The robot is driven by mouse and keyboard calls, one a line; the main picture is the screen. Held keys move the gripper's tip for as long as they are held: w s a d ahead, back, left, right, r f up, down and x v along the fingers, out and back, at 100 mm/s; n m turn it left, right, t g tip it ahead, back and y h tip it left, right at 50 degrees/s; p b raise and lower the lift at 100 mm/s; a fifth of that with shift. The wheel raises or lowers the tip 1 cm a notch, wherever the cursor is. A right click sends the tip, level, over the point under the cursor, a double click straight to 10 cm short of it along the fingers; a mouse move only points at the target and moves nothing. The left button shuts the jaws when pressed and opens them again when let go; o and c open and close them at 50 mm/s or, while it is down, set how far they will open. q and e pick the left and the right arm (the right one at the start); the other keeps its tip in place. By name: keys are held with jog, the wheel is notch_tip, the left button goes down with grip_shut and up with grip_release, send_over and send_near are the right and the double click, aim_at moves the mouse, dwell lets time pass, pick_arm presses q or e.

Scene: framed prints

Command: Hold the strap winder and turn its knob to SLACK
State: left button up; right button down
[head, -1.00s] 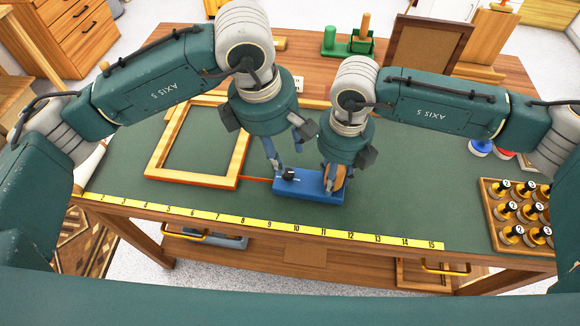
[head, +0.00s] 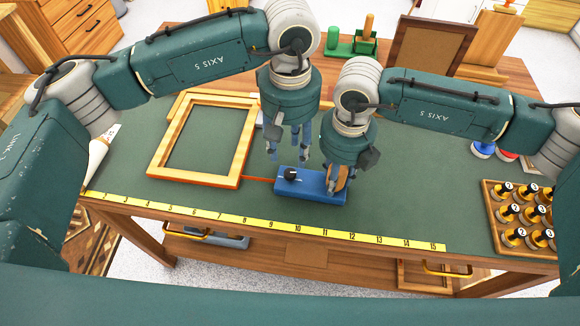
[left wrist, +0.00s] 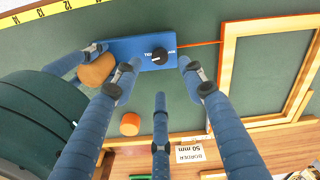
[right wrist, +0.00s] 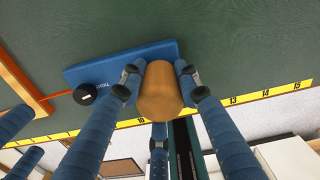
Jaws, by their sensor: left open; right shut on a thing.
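The strap winder is a blue block (head: 318,191) lying on the green mat, with a black round knob (head: 290,173) near its left end and a wooden grip (right wrist: 160,95) at its right end. Lettering that looks like TIGHT shows beside the knob in the right wrist view; the knob's exact setting is too small to tell. My right gripper (head: 337,183) is shut on the wooden grip. My left gripper (head: 288,153) is open and empty above the knob, apart from it. In the left wrist view the knob (left wrist: 159,54) sits between and just beyond the fingertips.
An orange-red strap (head: 258,180) runs left from the winder to a wooden frame (head: 192,180). A yellow ruler (head: 245,221) lines the front edge. A tray of numbered pieces (head: 497,229) stands right. The mat between winder and tray is clear.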

aim_at(290, 172)
pick_arm(q)
notch_tip(290, 172, down, 8)
jog(key=shift+c, duration=0.2)
grip_shut()
